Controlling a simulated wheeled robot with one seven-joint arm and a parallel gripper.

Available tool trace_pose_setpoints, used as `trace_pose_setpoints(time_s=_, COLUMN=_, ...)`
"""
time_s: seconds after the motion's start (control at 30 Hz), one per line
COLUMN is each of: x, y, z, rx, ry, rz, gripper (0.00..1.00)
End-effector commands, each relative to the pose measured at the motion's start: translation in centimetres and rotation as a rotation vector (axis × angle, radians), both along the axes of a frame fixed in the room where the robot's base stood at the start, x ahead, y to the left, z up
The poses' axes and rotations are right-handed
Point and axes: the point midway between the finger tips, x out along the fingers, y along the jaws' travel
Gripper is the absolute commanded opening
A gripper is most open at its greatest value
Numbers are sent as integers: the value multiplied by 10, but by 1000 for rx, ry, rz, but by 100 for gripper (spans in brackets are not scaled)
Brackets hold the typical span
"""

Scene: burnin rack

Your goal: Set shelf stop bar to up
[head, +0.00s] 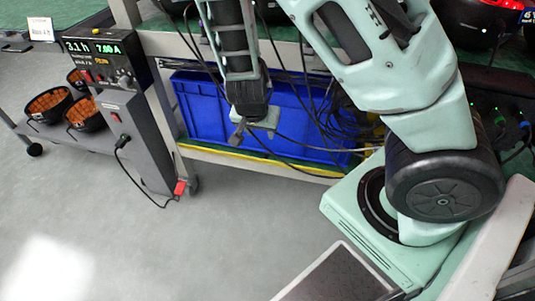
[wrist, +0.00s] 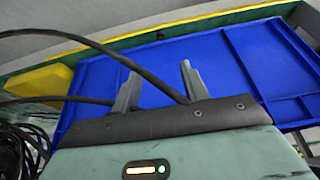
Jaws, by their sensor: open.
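The shelf stop bar appears to be the yellow bar (head: 250,160) along the front edge of the lower shelf, in front of the blue bin (head: 205,110). It lies low along the edge. In the wrist view a yellow strip (wrist: 200,22) runs across the top, beyond the blue bin (wrist: 225,62). My gripper (head: 240,136) hangs in front of the bin, above the bar in the picture. Its two fingers (wrist: 160,85) are apart with nothing held between them. Dark cables pass by the fingers. Contact with the bin or cables cannot be told.
A grey instrument with a lit display (head: 100,48) stands at the left, by a low cart holding orange-filled black bowls (head: 48,104). The grey floor (head: 240,235) in front is clear.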

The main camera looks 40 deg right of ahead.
Motion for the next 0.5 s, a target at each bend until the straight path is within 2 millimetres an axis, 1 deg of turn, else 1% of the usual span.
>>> trace_pose_setpoints(time_s=0.17, x=1, y=-2, z=-11, rx=-5, ry=-7, rz=-3, gripper=45)
trace_pose_setpoints(time_s=0.27, x=5, y=-6, z=-27, rx=-4, ry=-6, rz=-6, gripper=45)
trace_pose_setpoints(time_s=0.5, x=16, y=-21, z=-73, rx=-4, ry=-6, rz=-5, gripper=45)
